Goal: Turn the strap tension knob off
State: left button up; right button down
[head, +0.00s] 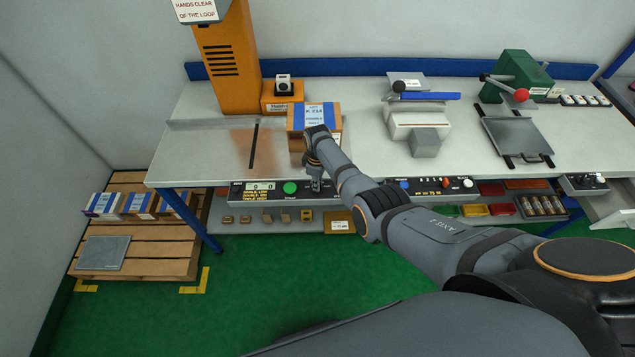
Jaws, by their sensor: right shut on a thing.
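My right gripper (316,187) points down at this panel, just right of the green button. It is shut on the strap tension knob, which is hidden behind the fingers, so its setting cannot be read. My left gripper is not in view.
A carton (296,120) with a blue label stands on the bench right behind my right gripper. An orange strapping column (229,60) stands behind left. Cartons (138,205) lie on a pallet at left.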

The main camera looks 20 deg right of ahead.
jog(key=shift+r, duration=0.1)
jog(key=c, duration=1.4)
grip_release()
notch_tip(320, 180, up, 12)
jog(key=shift+f, duration=0.1)
